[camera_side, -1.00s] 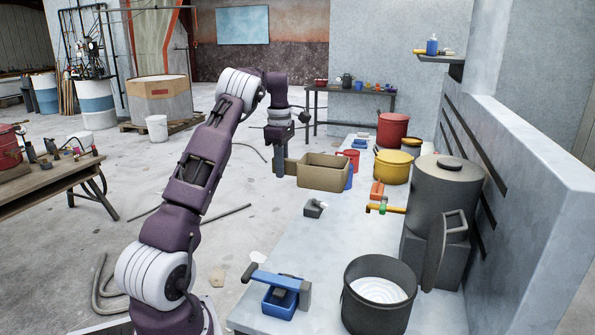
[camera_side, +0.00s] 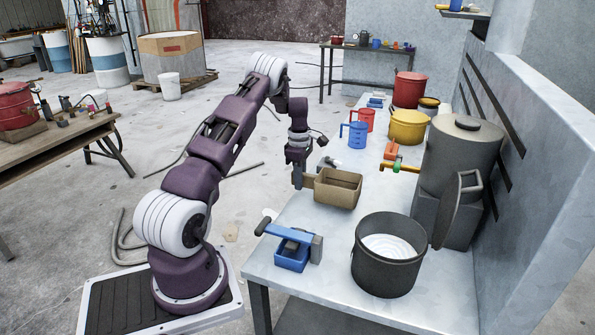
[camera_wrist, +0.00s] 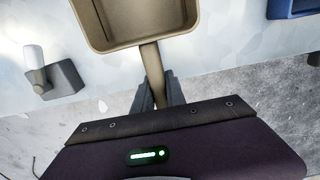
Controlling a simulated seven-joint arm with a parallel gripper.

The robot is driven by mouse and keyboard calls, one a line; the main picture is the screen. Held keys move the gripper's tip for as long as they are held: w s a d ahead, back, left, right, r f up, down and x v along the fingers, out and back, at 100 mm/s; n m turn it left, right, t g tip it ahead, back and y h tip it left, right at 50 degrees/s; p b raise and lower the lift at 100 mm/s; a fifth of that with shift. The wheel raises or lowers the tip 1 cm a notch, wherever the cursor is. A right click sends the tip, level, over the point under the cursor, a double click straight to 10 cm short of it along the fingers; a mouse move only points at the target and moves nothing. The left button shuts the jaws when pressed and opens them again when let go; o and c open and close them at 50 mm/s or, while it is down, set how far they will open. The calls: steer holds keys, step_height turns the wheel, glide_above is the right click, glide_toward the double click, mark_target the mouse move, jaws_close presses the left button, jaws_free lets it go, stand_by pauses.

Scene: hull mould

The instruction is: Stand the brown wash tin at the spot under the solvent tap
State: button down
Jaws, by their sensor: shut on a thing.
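The brown wash tin (camera_side: 338,188) is an open rectangular box with a straight handle. My gripper (camera_side: 299,181) is shut on that handle, left of the tin, and holds the tin level over the left edge of the bench. In the wrist view the tin (camera_wrist: 142,42) is upright and looks empty, its handle running between my fingers (camera_wrist: 157,97). Whether it clears the bench top is hard to tell. The solvent tap (camera_side: 399,167), yellow with a green and red part, sticks out left from the big grey tank (camera_side: 455,165). The spot under it is not clearly visible.
A dark round pot (camera_side: 386,275) and a blue tray with a clamp-like tool (camera_side: 292,255) stand nearer on the bench. A blue jug (camera_side: 354,135), a yellow pot (camera_side: 408,130) and a red pot (camera_side: 409,90) stand beyond. Bench between tin and tank looks clear.

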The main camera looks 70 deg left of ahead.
steer(key=shift+w+d+f, duration=0.15)
steer(key=shift+d+f, duration=0.05)
steer(key=shift+f, duration=0.2)
steer(key=shift+w+d+f, duration=0.15)
steer(key=shift+f, duration=0.25)
steer(key=w+d, duration=0.3)
steer(key=shift+f, duration=0.1)
steer(key=shift+w+d+f, duration=0.1)
steer(key=shift+w+d, duration=2.3)
steer(key=shift+w, duration=0.05)
steer(key=shift+f, duration=0.45)
steer(key=c, duration=1.3)
jaws_free()
